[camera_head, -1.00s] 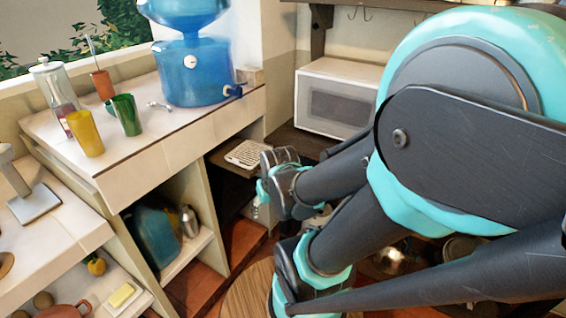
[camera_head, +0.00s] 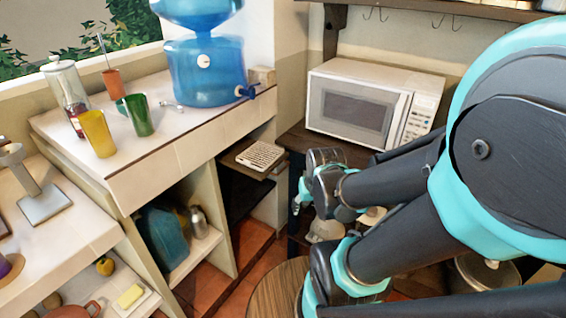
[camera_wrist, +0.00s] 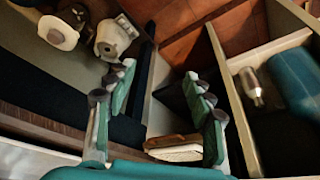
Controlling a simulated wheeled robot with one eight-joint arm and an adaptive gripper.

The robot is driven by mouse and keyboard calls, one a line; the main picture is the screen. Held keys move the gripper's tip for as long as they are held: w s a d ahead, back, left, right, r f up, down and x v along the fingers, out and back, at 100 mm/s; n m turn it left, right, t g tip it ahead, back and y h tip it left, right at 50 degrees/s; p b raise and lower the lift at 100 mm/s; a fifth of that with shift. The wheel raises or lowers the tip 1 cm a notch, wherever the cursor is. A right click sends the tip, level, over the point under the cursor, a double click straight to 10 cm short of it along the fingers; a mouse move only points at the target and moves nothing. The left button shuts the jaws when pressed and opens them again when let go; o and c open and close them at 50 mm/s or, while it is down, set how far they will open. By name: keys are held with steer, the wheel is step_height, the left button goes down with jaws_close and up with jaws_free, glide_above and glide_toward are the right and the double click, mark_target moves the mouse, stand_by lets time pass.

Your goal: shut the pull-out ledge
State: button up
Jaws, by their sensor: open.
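The pull-out ledge (camera_head: 272,175) is a thin brown board at the end of the white counter, level with its lower part. It sticks out, and a white slotted tray (camera_head: 260,155) lies on it. My gripper (camera_head: 302,198) is right of the ledge in the head view, with a gap between them in the picture. In the wrist view my gripper (camera_wrist: 158,75) is open, with teal fingers apart. A small brown edge (camera_wrist: 180,141) with a cream face shows low between the fingers; it looks like the ledge, but contact cannot be told.
The counter (camera_head: 165,165) bears cups and a blue water dispenser (camera_head: 205,75). Open shelves below hold a blue jug (camera_head: 165,240) and a metal bottle (camera_head: 198,220). A microwave (camera_head: 350,108) stands behind my arm. A round wooden top (camera_head: 270,292) is in front; some floor shows between.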

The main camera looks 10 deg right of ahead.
steer(key=w+r+m, duration=0.1)
steer(key=w+m, duration=0.1)
steer(key=m, duration=0.1)
steer(key=w+r+m, duration=0.2)
steer(key=w+m, duration=0.1)
steer(key=m, duration=0.1)
steer(key=w+r+m+y, duration=0.1)
steer(key=w+r+m, duration=0.1)
steer(key=w+m, duration=0.1)
steer(key=shift+w+d+r+m+g, duration=0.1)
steer(key=shift+w+d+m+g, duration=0.15)
steer(key=shift+d+m+g, duration=0.15)
jaws_close()
steer(key=w+d+r+m+y, duration=0.1)
steer(key=w+d+r+m, duration=0.15)
steer(key=w+m, duration=0.45)
steer(key=w+d+r+m+y, duration=0.1)
steer(key=w+r+m, duration=0.3)
steer(key=m, duration=0.4)
steer(key=shift+w+a+f, duration=0.9)
steer(key=shift+f, duration=0.65)
steer(key=shift+w+a+f, duration=0.9)
steer(key=shift+f, duration=0.6)
steer(key=shift+w+a+f, duration=0.9)
steer(key=shift+f, duration=0.65)
